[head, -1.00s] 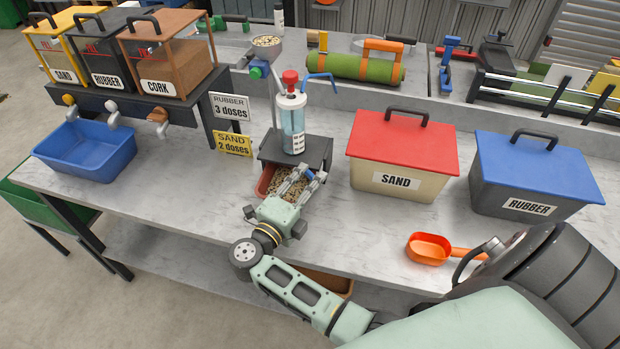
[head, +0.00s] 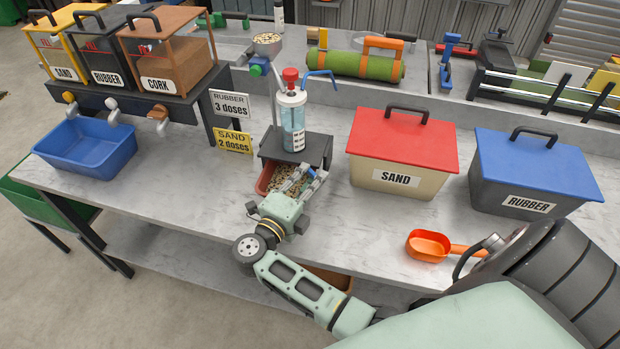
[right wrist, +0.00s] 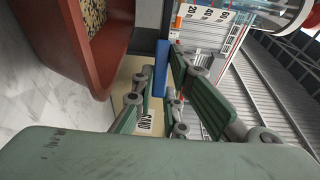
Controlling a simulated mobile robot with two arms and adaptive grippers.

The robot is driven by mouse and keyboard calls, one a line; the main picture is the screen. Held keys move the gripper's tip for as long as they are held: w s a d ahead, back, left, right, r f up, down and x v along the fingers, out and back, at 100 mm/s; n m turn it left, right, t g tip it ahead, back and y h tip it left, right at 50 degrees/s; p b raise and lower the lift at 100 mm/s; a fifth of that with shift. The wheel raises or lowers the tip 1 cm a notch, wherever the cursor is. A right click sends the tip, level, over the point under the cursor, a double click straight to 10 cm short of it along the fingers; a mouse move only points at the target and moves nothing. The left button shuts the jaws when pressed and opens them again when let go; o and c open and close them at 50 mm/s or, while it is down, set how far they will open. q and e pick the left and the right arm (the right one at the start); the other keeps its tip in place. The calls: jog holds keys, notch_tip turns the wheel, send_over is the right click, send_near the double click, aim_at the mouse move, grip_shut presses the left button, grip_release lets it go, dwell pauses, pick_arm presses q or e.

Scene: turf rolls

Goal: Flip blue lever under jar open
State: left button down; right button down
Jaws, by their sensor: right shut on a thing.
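A clear jar of bluish liquid with a red top (head: 292,128) stands upright on a dark stand (head: 318,148). A blue lever (right wrist: 161,68) sits at the stand's front, under the jar; in the head view the fingers mostly cover it. My right gripper (head: 313,175) is at the stand's front right and is shut on the blue lever; the right wrist view shows its fingers (right wrist: 165,85) on both sides of it. A red tray of granules (head: 270,180) lies below, left of the fingers; it also shows in the right wrist view (right wrist: 75,65). My left gripper is out of view.
A sand box with a red lid (head: 400,150) and a rubber box with a blue lid (head: 535,170) stand to the right. An orange scoop (head: 428,244) lies in front. A blue bin (head: 85,150) is at left.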

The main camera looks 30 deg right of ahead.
jog(key=shift+s+d+n+t+y+p, duration=0.2)
jog(key=shift+n+t+y+p, duration=0.25)
jog(key=shift+t, duration=0.25)
jog(key=shift+w+d+n+t+y, duration=0.15)
jog(key=shift+n+t+y, duration=0.1)
jog(key=shift+n+t, duration=0.25)
jog(key=c, duration=1.8)
grip_release()
jog(key=shift+o, duration=0.2)
jog(key=v, duration=0.7)
jog(key=shift+a, duration=0.25)
